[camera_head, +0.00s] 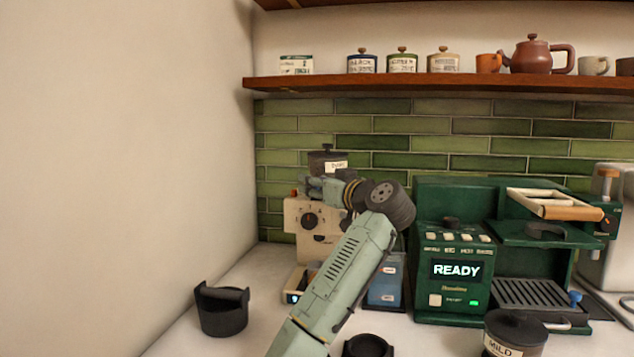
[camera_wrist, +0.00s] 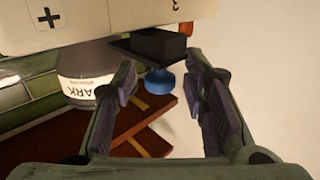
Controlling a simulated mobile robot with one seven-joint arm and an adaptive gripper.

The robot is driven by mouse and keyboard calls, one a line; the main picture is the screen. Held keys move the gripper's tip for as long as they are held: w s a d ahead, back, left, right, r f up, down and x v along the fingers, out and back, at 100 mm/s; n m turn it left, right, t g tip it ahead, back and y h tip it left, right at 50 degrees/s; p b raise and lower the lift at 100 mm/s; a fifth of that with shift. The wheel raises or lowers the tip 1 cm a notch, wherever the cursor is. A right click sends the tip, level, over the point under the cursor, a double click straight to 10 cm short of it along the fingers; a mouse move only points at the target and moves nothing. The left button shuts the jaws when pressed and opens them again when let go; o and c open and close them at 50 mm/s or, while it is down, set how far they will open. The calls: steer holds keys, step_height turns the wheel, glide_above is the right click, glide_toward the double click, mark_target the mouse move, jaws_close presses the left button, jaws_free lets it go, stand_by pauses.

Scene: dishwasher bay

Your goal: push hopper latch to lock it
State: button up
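A cream grinder (camera_head: 306,240) stands against the green tiles in the head view, with a hopper (camera_head: 327,158) labelled DARK on top. The hopper (camera_wrist: 88,72) also shows at the upper left of the wrist view, under the grinder's cream body (camera_wrist: 60,20) in this rolled picture. Beside it, a black block (camera_wrist: 158,45) with a blue knob (camera_wrist: 160,80) sticks out from the body; it may be the latch, but I cannot tell. My gripper (camera_wrist: 160,82) is open and empty, its fingertips either side of the blue knob. In the head view my gripper (camera_head: 316,187) is partly hidden near the hopper's base.
A green coffee machine (camera_head: 453,302) reading READY stands right of my arm. A blue box (camera_head: 385,290), a black bin (camera_head: 221,310) and a jar labelled MILD (camera_head: 514,335) stand on the counter. A wooden shelf (camera_head: 440,84) runs above. The left wall is bare.

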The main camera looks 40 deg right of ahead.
steer(key=shift+c, duration=0.2)
jaws_close()
stand_by(0.6)
